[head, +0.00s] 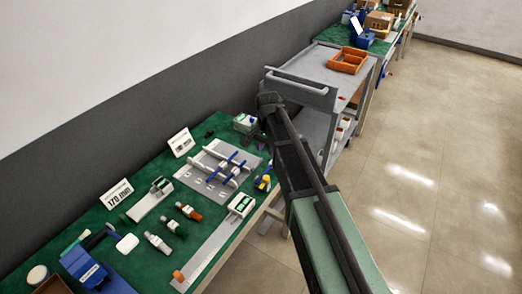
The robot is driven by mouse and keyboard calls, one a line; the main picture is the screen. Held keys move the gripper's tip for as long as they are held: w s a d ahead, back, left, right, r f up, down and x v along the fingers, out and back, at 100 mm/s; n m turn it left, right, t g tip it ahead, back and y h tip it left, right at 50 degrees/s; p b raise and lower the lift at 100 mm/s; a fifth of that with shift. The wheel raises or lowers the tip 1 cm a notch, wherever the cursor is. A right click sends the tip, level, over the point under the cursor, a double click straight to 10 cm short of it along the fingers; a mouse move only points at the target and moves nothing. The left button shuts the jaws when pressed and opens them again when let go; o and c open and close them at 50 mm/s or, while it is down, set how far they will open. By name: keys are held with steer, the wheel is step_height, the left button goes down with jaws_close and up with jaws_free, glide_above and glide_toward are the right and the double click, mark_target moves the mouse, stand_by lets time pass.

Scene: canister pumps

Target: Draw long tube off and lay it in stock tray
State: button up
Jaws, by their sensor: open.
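A grey plate (191,178) lies on the green bench, left of my arm. Pale tubes (221,174) with blue clamps lie on it. I cannot tell which is the long tube, or whether any tube is drawn off its fitting. An orange tray (348,60) stands on the grey cart at the back; I cannot tell whether it is the stock tray. My gripper (256,137) is small and dark at the far end of my arm, above the bench's right side near the plate. It is open. My arm hides part of the bench edge and cart.
Two signs (117,194) stand along the wall side; the nearer reads 170 mm. Small pump fittings (188,211), a long grey strip (212,248) and a blue tool (83,265) lie on the bench. The cart (314,65) has a raised handle. The floor at right is clear.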

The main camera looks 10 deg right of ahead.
mark_target(263, 174)
step_height(263, 174, down, 11)
steer(key=b, duration=1.1)
steer(key=shift+r, duration=0.1)
jaws_close()
steer(key=shift+s+a, duration=0.7)
steer(key=shift+s, duration=0.05)
steer(key=shift+s+a, duration=0.15)
steer(key=shift+s, duration=0.1)
